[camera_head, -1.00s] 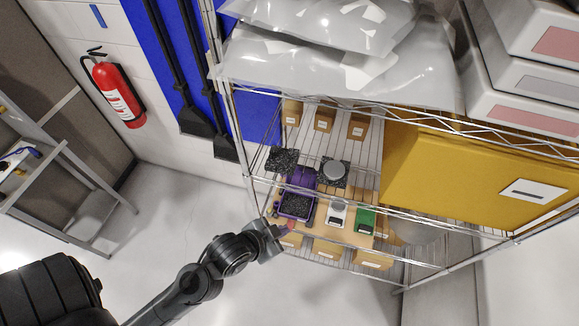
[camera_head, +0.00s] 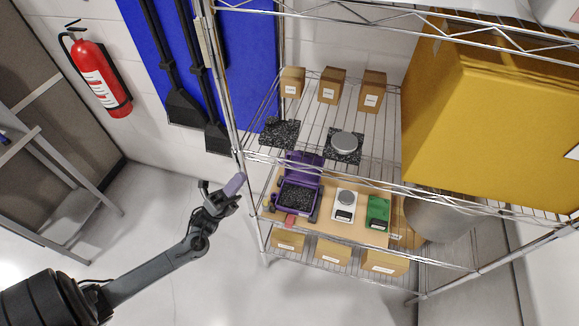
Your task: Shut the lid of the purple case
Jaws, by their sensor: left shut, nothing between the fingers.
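The purple case (camera_head: 297,208) sits on the wooden board of a wire shelf, with dark speckled filling inside. Its purple lid (camera_head: 304,167) stands raised at the back, so the case is open. My left gripper (camera_head: 234,186) is outside the shelf, to the left of the case and apart from it, by the shelf's front left post. It is shut and holds nothing. My right gripper is not in view.
A white scale (camera_head: 345,205) and a green box (camera_head: 378,211) stand right of the case. A small red item (camera_head: 290,221) lies at its front. Wire shelf rails and a post (camera_head: 226,90) border the opening. A large yellow box (camera_head: 490,110) fills the right.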

